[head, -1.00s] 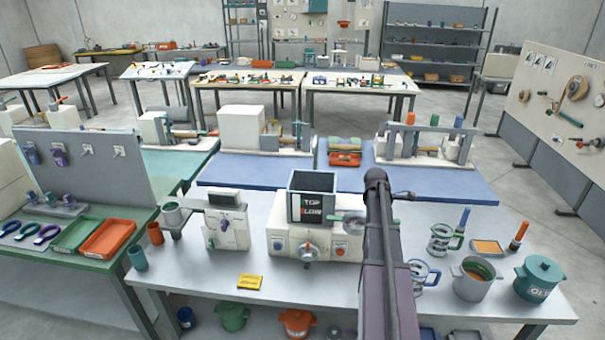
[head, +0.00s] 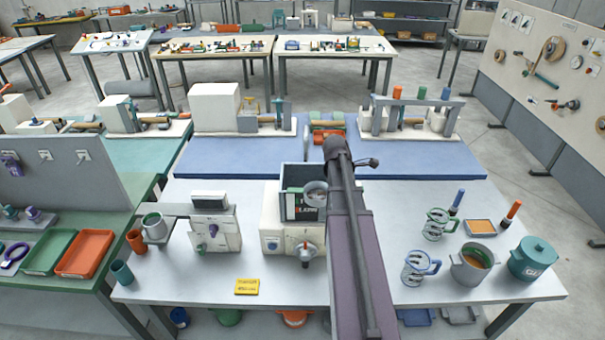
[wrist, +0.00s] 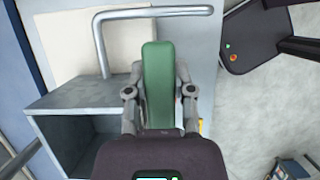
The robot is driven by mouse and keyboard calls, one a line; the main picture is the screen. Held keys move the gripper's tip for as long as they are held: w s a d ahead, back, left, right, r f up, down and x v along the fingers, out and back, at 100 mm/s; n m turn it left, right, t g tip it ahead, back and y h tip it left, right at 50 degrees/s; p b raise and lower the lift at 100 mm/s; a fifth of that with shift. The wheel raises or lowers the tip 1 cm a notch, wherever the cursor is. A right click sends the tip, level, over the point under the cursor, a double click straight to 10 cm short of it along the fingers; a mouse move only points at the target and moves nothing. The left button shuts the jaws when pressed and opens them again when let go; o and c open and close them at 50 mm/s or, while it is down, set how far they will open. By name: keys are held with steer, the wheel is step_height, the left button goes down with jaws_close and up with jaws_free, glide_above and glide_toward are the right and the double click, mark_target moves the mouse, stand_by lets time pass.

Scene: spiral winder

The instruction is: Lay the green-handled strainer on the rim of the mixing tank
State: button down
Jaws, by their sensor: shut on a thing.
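My gripper (wrist: 159,92) is shut on the green handle of the strainer (wrist: 158,65) in the wrist view. The strainer's bowl is not clearly visible there. In the head view the strainer's round grey bowl (head: 316,191) appears just left of my arm, overlapping an open dark square box on a cream machine. My arm hides the gripper there. A grey pot (head: 475,264) with orange contents stands at the right of the table. No label shows which vessel is the mixing tank. I cannot tell whether the strainer touches the box.
The cream machine (head: 270,243) has a dial and a red-tipped valve. A yellow card (head: 247,287) lies in front.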

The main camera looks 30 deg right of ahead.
steer(key=shift+w, duration=0.1)
stand_by(0.3)
steer(key=w+d+f+b, duration=0.1)
steer(key=w+d, duration=0.3)
steer(key=w, duration=1)
steer(key=shift+d+f, duration=0.15)
steer(key=shift+d, duration=0.05)
steer(key=shift+w, duration=0.1)
steer(key=shift+w+d+f+b, duration=0.1)
steer(key=shift+w+f+b, duration=0.15)
steer(key=shift+f+b, duration=0.75)
steer(key=shift+w+d+f+b, duration=0.1)
steer(key=shift+w+f+b, duration=0.15)
steer(key=shift+f+b, duration=0.7)
steer(key=shift+c, duration=2.4)
jaws_free()
